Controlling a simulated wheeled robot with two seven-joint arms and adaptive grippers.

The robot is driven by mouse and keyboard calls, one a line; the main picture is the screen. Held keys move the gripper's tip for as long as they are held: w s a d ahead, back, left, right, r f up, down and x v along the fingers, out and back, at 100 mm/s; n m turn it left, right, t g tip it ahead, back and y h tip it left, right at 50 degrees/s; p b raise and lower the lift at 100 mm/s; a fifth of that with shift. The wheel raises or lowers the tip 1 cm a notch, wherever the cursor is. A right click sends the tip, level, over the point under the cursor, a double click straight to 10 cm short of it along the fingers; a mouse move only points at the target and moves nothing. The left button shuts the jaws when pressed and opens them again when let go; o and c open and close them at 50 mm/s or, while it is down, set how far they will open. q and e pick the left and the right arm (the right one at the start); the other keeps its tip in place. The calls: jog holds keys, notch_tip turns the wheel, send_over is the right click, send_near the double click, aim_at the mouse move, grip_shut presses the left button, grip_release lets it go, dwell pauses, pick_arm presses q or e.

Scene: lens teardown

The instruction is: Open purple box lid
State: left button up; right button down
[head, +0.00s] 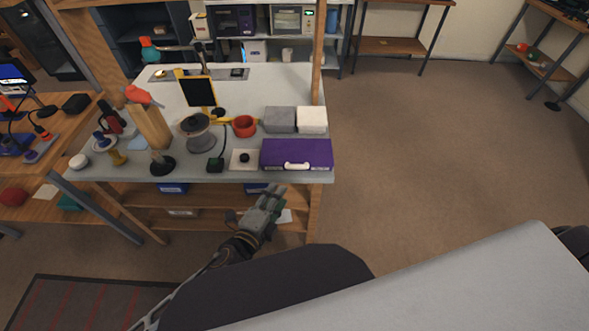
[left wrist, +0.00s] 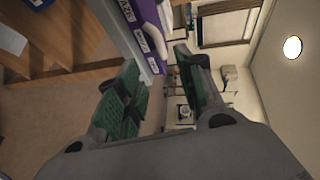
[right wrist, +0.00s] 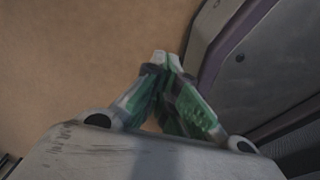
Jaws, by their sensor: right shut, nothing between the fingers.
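The purple box (head: 297,153) lies at the front right edge of the workbench in the head view, its lid shut. A white handle (head: 296,166) is on its front side. The box and its pale handle also show at the top of the left wrist view (left wrist: 133,15). My left gripper (head: 272,195) is below and a little left of the box, in front of the bench edge. In the left wrist view its green-padded fingers (left wrist: 158,72) stand apart with nothing between them. My right gripper (right wrist: 165,62) shows only in the right wrist view, over bare floor, with fingertips together and empty.
Grey and white boxes (head: 296,120) stand behind the purple box. A small pale plate with a black knob (head: 244,158) lies to its left. A red bowl (head: 244,126), a spool and tools crowd the bench further left. The floor (head: 430,150) on the right is clear.

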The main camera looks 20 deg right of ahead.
aim_at(295, 168)
pick_arm(q)
jog(key=x, duration=1.1)
jog(key=shift+d, duration=0.15)
jog(key=shift+x, duration=1.3)
pick_arm(e)
jog(key=shift+d, duration=0.95)
pick_arm(q)
jog(key=c, duration=0.7)
grip_shut()
pick_arm(e)
jog(key=shift+a, duration=0.9)
